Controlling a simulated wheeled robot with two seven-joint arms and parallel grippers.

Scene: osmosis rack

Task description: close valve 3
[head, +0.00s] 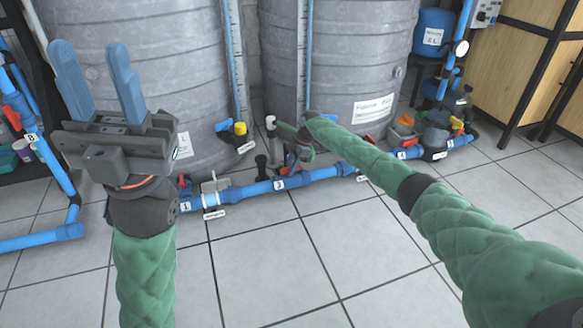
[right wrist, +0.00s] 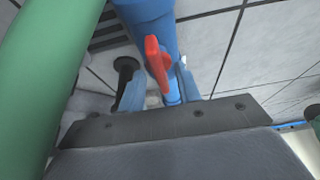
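The blue pipe with the label 3 (head: 279,185) runs along the floor in front of the tanks. My right gripper (head: 297,156) is just above that pipe, low by the right tank, and its forearm hides part of it. In the right wrist view a red valve handle (right wrist: 157,62) on a blue pipe (right wrist: 150,18) stands between the two blue fingers of my right gripper (right wrist: 160,80). The fingers are apart, one on each side of the handle; I cannot tell whether either touches it. My left gripper (head: 92,70) is raised, open and empty, at the left.
Two large grey tanks (head: 150,60) (head: 340,55) stand behind the pipe. A yellow-capped fitting (head: 240,129) and an orange-topped fitting (head: 405,120) stick up near the tanks. A blue pipe rack (head: 45,160) is at the left. The tiled floor (head: 270,260) in front is clear.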

